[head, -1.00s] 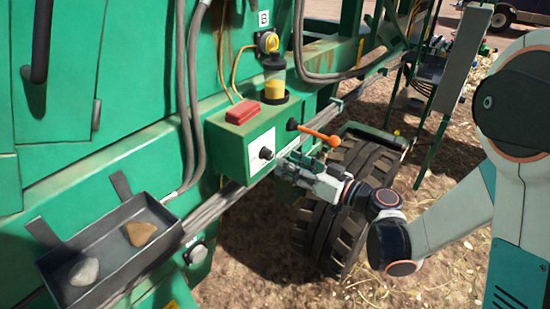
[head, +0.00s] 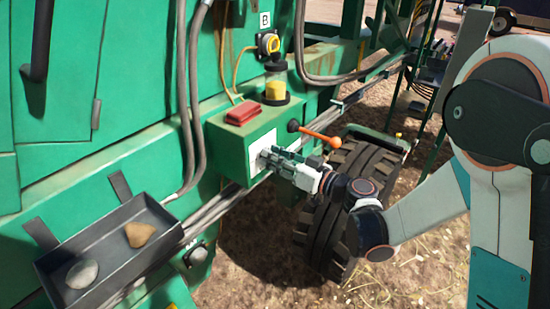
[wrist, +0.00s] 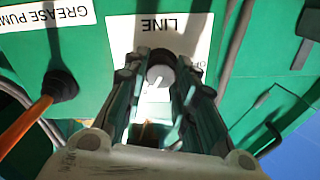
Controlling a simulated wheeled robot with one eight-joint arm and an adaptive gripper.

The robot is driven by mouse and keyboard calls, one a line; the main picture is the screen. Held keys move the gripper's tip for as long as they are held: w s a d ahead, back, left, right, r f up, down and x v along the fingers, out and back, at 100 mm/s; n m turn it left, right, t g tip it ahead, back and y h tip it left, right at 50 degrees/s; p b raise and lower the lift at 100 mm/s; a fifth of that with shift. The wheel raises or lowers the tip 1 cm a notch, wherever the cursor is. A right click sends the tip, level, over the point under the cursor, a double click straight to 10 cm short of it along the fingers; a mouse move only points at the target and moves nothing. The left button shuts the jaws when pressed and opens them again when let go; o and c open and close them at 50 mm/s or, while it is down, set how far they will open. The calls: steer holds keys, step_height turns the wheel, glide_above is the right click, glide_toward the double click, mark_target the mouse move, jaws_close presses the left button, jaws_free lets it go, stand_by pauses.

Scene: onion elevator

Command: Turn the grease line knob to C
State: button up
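The grease line knob (wrist: 160,75) is a dark round knob with a pale pointer mark, on a white plate lettered "LINE" (wrist: 172,28). The plate is on the front of the green box (head: 232,150). In the wrist view the knob lies between the tips of my gripper (wrist: 160,85), one finger on each side. I cannot tell whether the fingers touch it. Most position letters are hidden by the fingers, so the setting is unclear.
A red block (head: 243,112) and a yellow grease cup (head: 275,85) are above. A tray with stones (head: 110,245) is lower left.

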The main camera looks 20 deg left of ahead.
steer(key=shift+m, duration=0.3)
steer(key=m+b, duration=0.2)
steer(key=m, duration=0.3)
steer(key=m+b, duration=0.1)
steer(key=m, duration=0.5)
steer(key=shift+w+d+f+b, duration=0.1)
steer(key=shift+f+b, duration=0.05)
steer(key=shift+b, duration=0.25)
stand_by(0.4)
steer(key=o, duration=1.1)
steer(key=shift+c, duration=0.2)
steer(key=v, duration=1.2)
